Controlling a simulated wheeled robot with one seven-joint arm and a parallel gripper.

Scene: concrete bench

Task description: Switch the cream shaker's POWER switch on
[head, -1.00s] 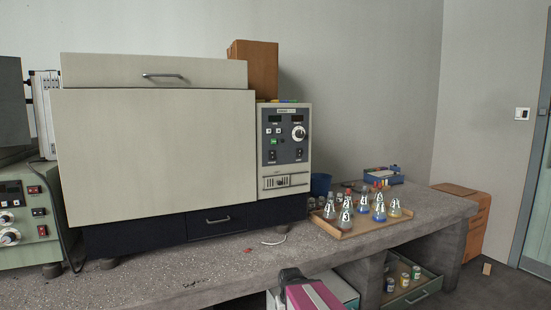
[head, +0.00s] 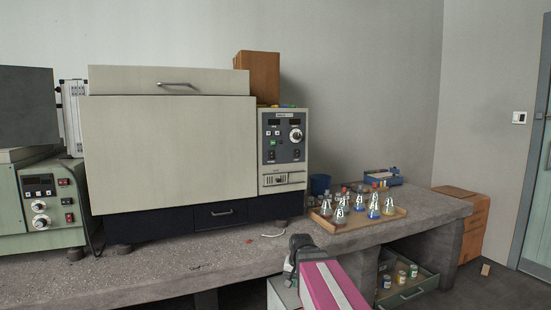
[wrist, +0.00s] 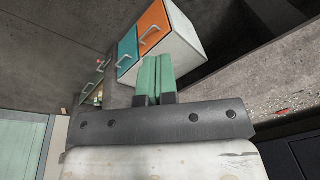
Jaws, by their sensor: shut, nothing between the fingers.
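The cream shaker (head: 170,150) is a large boxy machine on the bench, with its lid shut. Its grey control panel (head: 283,137) on the right has two small displays, a round white-rimmed knob, and two dark rocker switches low down, one at left (head: 271,155) and one at right (head: 296,154). The labels and switch positions are too small to read, so I cannot tell which is POWER. My gripper's green fingers (wrist: 156,62) are shut and empty in the wrist view. In the head view my pink arm's dark end is below and in front of the panel, apart from it; the fingers are hidden.
A green instrument (head: 45,208) with knobs and red switches stands at left. A tray (head: 375,220) of flasks sits right of the shaker. A cabinet with orange and teal drawers (wrist: 155,25) shows beyond the fingers. The bench front (head: 190,270) is mostly clear.

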